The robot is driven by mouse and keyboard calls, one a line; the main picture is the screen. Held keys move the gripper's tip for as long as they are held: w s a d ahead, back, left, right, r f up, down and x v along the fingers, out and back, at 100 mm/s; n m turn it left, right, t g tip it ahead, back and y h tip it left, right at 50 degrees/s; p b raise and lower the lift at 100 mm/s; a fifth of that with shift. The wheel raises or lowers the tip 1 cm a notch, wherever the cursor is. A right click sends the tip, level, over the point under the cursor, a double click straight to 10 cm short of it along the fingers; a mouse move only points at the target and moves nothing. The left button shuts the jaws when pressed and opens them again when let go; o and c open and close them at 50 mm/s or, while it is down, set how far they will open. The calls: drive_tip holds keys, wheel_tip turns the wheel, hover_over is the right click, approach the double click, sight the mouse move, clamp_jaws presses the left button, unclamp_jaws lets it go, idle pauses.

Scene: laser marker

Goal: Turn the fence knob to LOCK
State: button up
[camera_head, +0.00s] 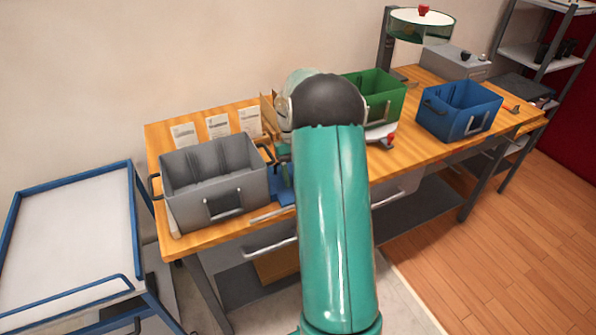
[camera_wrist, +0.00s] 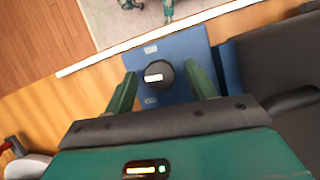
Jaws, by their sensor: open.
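The fence knob (camera_wrist: 158,75) is a dark round knob with a white pointer mark, on a blue plate (camera_wrist: 180,44) in the wrist view. Two small white labels sit on the plate on opposite sides of the knob; their words are too small to read. My gripper (camera_wrist: 160,68) is open, with one green finger on each side of the knob. Gaps show between the fingers and the knob. In the head view my arm hides the knob and most of the gripper; part of the blue plate (camera_head: 283,191) shows left of the arm.
A grey bin (camera_head: 213,190) stands close left of the plate on the wooden bench (camera_head: 163,136). A green bin (camera_head: 377,95) and a blue bin (camera_head: 460,110) stand to the right. A red-knobbed item (camera_head: 390,139) sits just right of my arm. A blue-framed cart (camera_head: 70,240) is at left.

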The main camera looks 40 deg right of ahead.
drive_tip(key=v, duration=1.4)
drive_tip(key=shift+s, duration=0.15)
